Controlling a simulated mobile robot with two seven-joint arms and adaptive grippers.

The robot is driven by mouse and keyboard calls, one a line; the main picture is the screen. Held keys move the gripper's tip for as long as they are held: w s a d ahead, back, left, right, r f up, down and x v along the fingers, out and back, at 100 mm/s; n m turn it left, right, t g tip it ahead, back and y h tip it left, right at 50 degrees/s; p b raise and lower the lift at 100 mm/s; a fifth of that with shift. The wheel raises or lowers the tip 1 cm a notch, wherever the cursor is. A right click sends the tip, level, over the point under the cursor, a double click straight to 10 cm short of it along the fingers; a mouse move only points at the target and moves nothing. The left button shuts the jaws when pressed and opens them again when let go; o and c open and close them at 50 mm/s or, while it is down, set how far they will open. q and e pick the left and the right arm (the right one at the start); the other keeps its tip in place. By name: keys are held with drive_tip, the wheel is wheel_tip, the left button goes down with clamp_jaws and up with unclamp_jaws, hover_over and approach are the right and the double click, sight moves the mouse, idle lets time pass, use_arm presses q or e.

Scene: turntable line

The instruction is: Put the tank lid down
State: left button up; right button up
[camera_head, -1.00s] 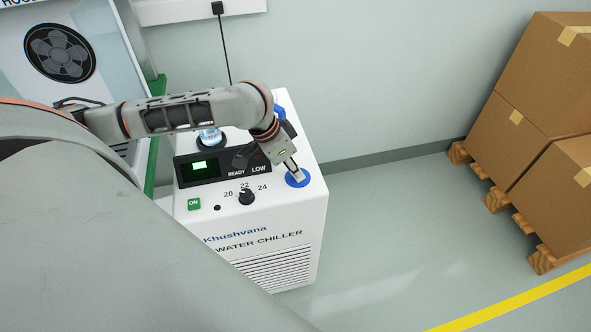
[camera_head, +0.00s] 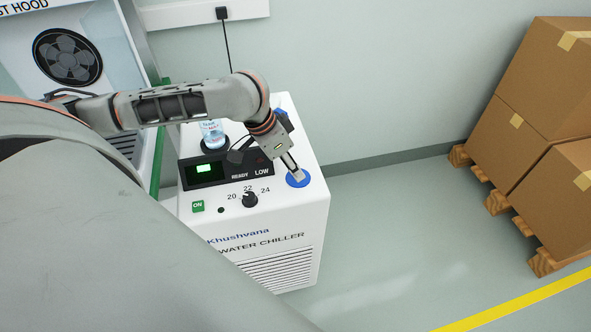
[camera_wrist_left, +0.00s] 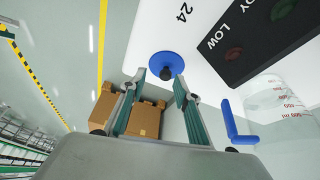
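The tank lid, a blue disc (camera_head: 298,180) with a dark knob, is at the front right corner of the white water chiller's top (camera_head: 312,150). It also shows in the left wrist view (camera_wrist_left: 166,60), just beyond the fingertips. My left gripper (camera_head: 292,165) points down at the lid. In the left wrist view its two fingers (camera_wrist_left: 160,78) are apart, with the knob between their tips and a gap seen on both sides. I cannot tell whether a tank opening lies under the lid. My right gripper is not in view.
A clear flask (camera_head: 212,133) stands on a dark round plate behind the chiller's display (camera_head: 205,170). A blue angled part (camera_wrist_left: 235,127) sticks up near the gripper. Stacked boxes (camera_head: 545,75) on pallets stand at right. The floor between is clear.

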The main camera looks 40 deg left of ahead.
use_arm(q)
drive_tip(key=p+v, duration=0.2)
drive_tip(key=v, duration=0.6)
drive_tip(key=shift+r, duration=0.25)
drive_tip(key=shift+s, duration=0.15)
